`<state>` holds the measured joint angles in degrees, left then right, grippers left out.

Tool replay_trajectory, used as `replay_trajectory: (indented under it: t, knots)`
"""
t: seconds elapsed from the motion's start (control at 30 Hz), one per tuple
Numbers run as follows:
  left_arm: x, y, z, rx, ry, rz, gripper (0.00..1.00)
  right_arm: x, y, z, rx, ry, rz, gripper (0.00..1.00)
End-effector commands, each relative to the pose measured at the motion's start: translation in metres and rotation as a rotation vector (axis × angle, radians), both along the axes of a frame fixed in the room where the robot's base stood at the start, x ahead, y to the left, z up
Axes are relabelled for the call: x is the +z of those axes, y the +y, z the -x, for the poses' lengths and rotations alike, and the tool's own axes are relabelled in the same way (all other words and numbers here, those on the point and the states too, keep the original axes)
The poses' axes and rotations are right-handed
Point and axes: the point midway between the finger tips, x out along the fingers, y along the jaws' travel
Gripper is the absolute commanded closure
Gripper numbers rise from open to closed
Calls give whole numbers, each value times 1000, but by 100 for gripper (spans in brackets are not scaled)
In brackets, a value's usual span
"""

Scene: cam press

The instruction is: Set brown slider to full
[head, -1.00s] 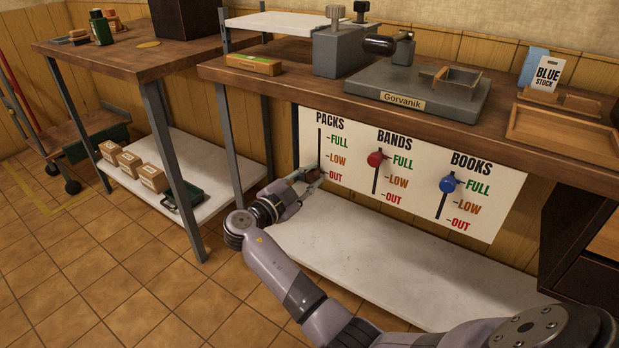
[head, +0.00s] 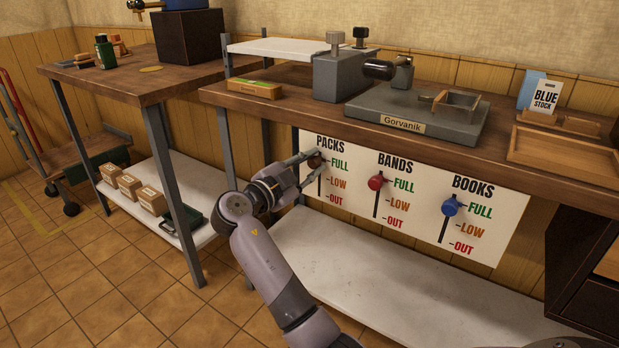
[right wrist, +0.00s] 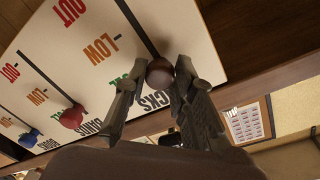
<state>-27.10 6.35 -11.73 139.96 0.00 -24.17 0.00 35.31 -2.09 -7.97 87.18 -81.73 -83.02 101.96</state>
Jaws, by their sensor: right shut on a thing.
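The brown slider knob (head: 315,161) is on the PACKS track of the white board (head: 409,241), level with the FULL mark in the head view. My right gripper (head: 313,163) is shut on it. In the right wrist view, the brown knob (right wrist: 160,72) sits between the two fingertips of my right gripper (right wrist: 162,75), near the upper end of its dark track by the word PACKS. The fingers partly cover the FULL label there. My left gripper is not in view.
The red BANDS knob (head: 376,182) and the blue BOOKS knob (head: 449,207) stand to the right on the same board, both near FULL. The workbench (head: 300,106) overhangs the board. A pale lower shelf (head: 340,262) lies below.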

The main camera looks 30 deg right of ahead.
Motion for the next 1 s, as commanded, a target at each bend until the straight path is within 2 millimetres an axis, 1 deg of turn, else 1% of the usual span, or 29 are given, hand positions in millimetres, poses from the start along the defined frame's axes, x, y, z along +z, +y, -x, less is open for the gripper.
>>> replay_trajectory:
  t: [0.03, 0.2, 0.23, 0.53, 0.83, 0.93, 1.0]
  knots:
    - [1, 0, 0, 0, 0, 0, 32, 5, -1, 0, 1, -8, 7, 100]
    - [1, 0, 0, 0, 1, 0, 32, 7, -1, -1, 1, -11, 8, 100]
    - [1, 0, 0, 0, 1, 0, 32, 7, -1, -1, 2, -11, 9, 75]
    - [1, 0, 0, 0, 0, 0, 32, 5, 0, -1, 2, -9, 7, 56]
    - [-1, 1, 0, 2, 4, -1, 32, 3, 1, 0, 2, -7, 4, 56]
    - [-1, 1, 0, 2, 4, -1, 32, 3, 8, 1, 4, -6, 3, 56]
    - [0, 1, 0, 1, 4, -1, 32, 3, 18, 4, 5, -6, 3, 56]
